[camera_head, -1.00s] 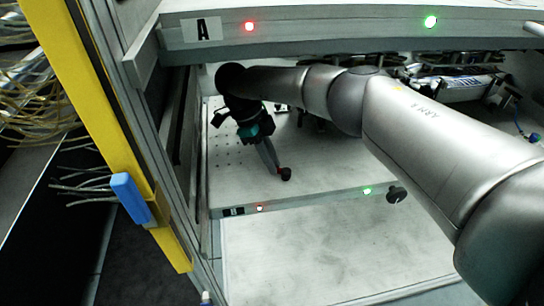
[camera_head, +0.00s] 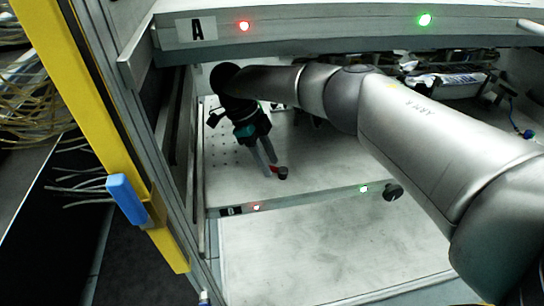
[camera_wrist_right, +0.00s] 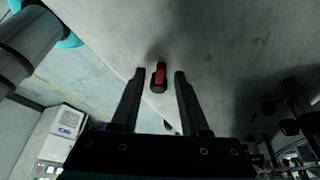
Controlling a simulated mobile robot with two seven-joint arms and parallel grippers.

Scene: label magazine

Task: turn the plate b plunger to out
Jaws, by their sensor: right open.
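The plate b plunger (camera_head: 282,174) is a small black knob with a red part, near the front edge of plate B (camera_head: 325,170). In the right wrist view the plunger (camera_wrist_right: 159,77) stands between the two finger ends, with a gap visible on each side. My right gripper (camera_head: 269,167) is open, its fingers reaching down to the plunger from behind and left. In the right wrist view the gripper (camera_wrist_right: 160,75) holds nothing. My left gripper is not in view.
Drawer A (camera_head: 300,27) spans above my right arm. A yellow post (camera_head: 95,130) with a blue handle (camera_head: 126,199) stands at left. Another black knob (camera_head: 392,192) sticks out from plate B's front edge. Cluttered equipment (camera_head: 450,82) lies behind at right. A pale lower surface (camera_head: 320,250) is bare.

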